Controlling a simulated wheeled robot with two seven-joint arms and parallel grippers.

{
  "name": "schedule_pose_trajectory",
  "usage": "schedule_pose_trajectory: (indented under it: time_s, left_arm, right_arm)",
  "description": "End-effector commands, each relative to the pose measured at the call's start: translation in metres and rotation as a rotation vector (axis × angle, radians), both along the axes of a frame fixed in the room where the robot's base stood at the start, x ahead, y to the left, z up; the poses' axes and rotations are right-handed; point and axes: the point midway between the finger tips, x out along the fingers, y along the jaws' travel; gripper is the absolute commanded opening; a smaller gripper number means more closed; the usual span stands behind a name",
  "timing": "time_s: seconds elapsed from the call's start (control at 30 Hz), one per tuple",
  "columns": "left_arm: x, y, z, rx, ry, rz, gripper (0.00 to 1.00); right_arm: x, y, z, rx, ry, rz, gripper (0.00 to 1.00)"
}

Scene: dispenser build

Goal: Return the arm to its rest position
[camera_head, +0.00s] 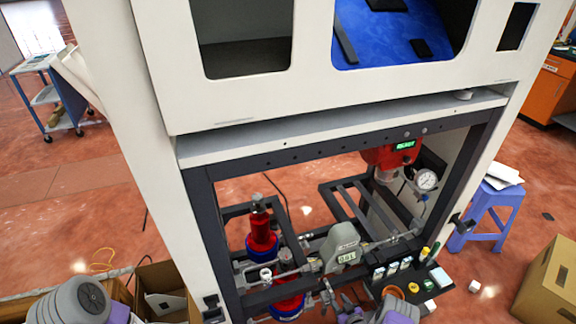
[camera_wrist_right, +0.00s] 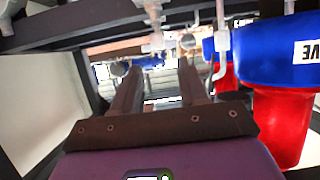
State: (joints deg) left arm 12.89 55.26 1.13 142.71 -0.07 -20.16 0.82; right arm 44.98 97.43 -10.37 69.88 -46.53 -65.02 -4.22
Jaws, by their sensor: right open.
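My right gripper (camera_wrist_right: 160,78) is open in the right wrist view. Its two dark fingers stand apart, pointing in among pipes and fittings, with nothing seen held between them. In the head view, grey and purple parts of my right arm (camera_head: 392,311) show at the bottom edge, in front of the lower bay of the white cabinet (camera_head: 300,100). A grey and purple part of my left arm (camera_head: 78,302) shows at the bottom left. My left gripper is not in view.
A red and blue filter housing (camera_wrist_right: 268,60) stands close to the right of the fingers. In the bay are another red and blue housing (camera_head: 261,235), a grey meter (camera_head: 341,250), a pressure gauge (camera_head: 426,180) and a black tray (camera_head: 437,282) with bottles. Cardboard boxes (camera_head: 551,285) flank the cabinet.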

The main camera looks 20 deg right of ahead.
Motion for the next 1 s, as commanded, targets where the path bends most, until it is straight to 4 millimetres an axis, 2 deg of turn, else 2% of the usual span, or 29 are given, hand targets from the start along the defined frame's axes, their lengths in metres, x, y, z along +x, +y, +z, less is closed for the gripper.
schedule_pose_trajectory:
  time_s: [0.17,0.27,0.37,0.47,0.57,0.67,0.8,0.9,1.0]
  left_arm:
    - [0.000,0.000,0.003,0.000,0.000,0.000,0.43]
    - [0.000,0.000,0.009,0.000,0.000,0.000,0.43]
    - [0.000,0.000,0.017,0.000,0.000,0.000,0.43]
    - [0.000,0.000,0.025,0.000,0.000,0.000,0.43]
    - [0.000,0.000,0.033,0.000,0.000,0.000,0.43]
    - [0.000,0.000,0.040,0.000,0.000,0.000,0.43]
    - [0.000,0.000,0.050,0.000,0.000,0.000,0.43]
    - [0.000,0.000,0.054,0.000,0.000,0.000,0.43]
    - [0.000,0.000,0.057,0.000,0.000,0.000,0.43]
  right_arm:
    - [0.004,0.005,0.007,0.019,0.032,-0.011,0.43]
    - [0.007,0.019,0.021,0.064,0.107,-0.037,0.43]
    - [0.006,0.045,0.043,0.131,0.231,-0.070,0.43]
    - [-0.006,0.079,0.069,0.202,0.377,-0.092,0.43]
    - [-0.028,0.118,0.098,0.268,0.529,-0.104,0.43]
    - [-0.061,0.157,0.132,0.324,0.689,-0.103,0.43]
    - [-0.122,0.207,0.183,0.376,0.909,-0.089,0.43]
    - [-0.163,0.230,0.213,0.393,1.035,-0.081,0.43]
    - [-0.193,0.242,0.233,0.398,1.122,-0.077,0.43]
